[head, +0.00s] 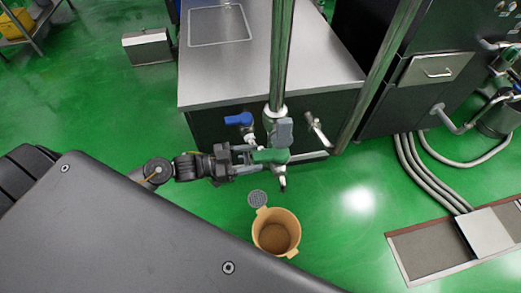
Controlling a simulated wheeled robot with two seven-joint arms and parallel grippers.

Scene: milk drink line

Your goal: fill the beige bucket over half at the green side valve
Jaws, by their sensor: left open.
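The beige bucket (276,236) stands upright on the green floor, below and slightly left of the valve's spout (282,182). I see into its open top; the inside looks tan and I cannot tell whether it holds any liquid. The green side valve (270,156) sits low on the vertical steel pipe. My left gripper (240,160) comes in from the left and is open at the left end of the green handle. I cannot tell whether its fingers touch the handle. No stream shows below the spout. My right gripper is out of view.
A blue-handled valve (238,119) and another steel lever (318,130) are close by the pipe. A steel-topped counter (260,65) stands behind. Hoses (430,175) and a floor drain (430,250) are at the right.

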